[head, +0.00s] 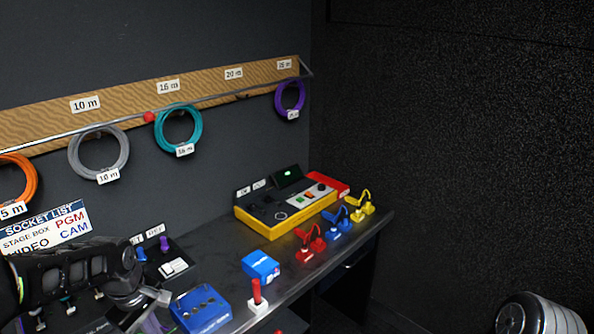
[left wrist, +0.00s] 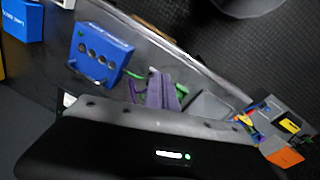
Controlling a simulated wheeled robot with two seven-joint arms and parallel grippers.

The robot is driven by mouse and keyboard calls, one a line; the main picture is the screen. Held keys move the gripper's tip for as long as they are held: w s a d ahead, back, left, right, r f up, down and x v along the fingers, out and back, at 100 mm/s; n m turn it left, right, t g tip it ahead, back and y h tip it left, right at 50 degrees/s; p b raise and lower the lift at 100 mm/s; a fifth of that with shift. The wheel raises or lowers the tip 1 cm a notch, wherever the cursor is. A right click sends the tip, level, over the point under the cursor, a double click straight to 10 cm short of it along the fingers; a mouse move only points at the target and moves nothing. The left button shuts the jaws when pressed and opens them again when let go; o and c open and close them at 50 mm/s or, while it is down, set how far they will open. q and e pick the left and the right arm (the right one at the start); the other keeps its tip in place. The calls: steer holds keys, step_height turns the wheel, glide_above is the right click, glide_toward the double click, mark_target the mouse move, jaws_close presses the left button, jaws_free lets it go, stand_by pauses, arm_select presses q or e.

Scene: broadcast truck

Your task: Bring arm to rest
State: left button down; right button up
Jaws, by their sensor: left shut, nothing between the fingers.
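My left arm comes in from the left edge of the head view, low over the left part of the desk. Its left gripper (head: 158,297) is shut and empty, beside a blue box with round holes (head: 201,309). That box also shows in the left wrist view (left wrist: 101,55), beyond the dark body of my gripper, with a purple item (left wrist: 164,91) to its right. My gripper is apart from the hanging cables and the yellow console. My right gripper is not in view.
The desk holds a yellow console (head: 284,209), a smaller blue box (head: 261,266), a red upright handle (head: 257,295), and red (head: 310,243), blue (head: 337,223) and yellow (head: 361,206) connectors. Coiled cables hang from a wooden rail (head: 130,100). A socket-list sign (head: 46,230) stands behind my arm.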

arm_select(q)
steer(key=d+f+m+t+h, duration=0.3)
steer(key=d+f+m, duration=0.6)
steer(key=d+f, duration=0.75)
steer(key=s+d+f+m+g, duration=0.1)
steer(key=s+d+f+g, duration=0.1)
steer(key=s+d+f, duration=0.4)
steer(key=s+d+f+m+g, duration=0.2)
steer(key=s+d+f, duration=0.3)
steer(key=s, duration=0.8)
steer(key=shift+s+d+f+h, duration=0.15)
steer(key=shift+d+f+h, duration=0.25)
steer(key=shift+f, duration=0.3)
